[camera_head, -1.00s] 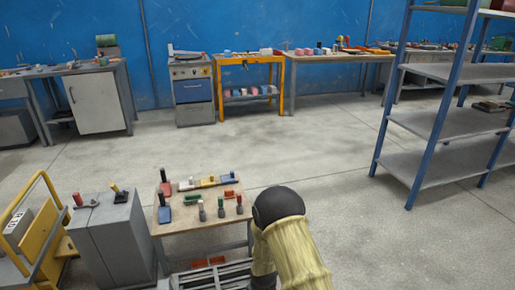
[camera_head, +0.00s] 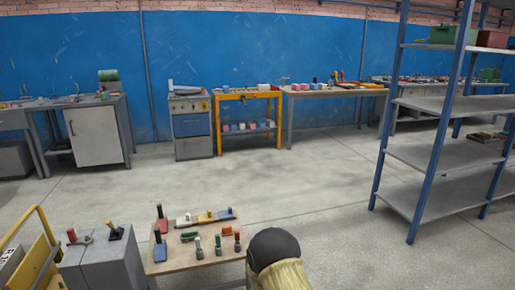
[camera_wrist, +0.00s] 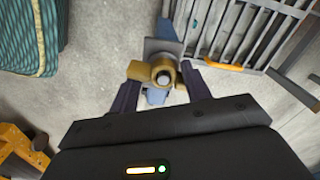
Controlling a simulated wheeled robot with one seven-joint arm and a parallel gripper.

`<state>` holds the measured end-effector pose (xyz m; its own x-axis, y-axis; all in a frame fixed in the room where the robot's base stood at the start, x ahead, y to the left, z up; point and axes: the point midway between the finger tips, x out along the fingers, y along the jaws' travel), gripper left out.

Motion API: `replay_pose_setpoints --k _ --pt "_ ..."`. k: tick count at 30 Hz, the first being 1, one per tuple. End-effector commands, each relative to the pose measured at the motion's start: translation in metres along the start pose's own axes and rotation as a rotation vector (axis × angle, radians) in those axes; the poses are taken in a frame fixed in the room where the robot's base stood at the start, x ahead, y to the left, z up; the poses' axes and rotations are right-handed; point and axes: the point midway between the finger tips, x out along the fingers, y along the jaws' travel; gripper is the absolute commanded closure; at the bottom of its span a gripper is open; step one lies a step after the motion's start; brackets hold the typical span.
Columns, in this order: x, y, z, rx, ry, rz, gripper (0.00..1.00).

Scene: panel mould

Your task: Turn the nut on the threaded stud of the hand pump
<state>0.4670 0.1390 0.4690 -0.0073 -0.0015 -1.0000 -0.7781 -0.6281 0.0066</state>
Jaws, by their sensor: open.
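In the wrist view, the brass-coloured nut (camera_wrist: 140,70) has lobes to the sides and sits around the pale end of the threaded stud (camera_wrist: 163,78). Blue and grey parts of what appears to be the hand pump (camera_wrist: 166,30) show above and below it. My gripper (camera_wrist: 160,80) is open, with one dark finger on each side of the nut. I cannot tell whether the fingers touch it. The palm hides the area below. In the head view I cannot make out the pump or my gripper.
In the wrist view, a grey slatted rack (camera_wrist: 235,30) with an orange piece lies at upper right. A green ribbed object (camera_wrist: 28,40) is at upper left, and a yellow frame (camera_wrist: 15,150) at lower left. In the head view, a small tool table (camera_head: 215,252) stands in front; open floor lies beyond.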

Motion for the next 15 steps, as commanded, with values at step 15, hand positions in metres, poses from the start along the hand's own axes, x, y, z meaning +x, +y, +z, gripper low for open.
replay_pose_setpoints --k 15 --pt "-0.094 -0.001 -0.005 0.227 0.004 -0.007 0.36"
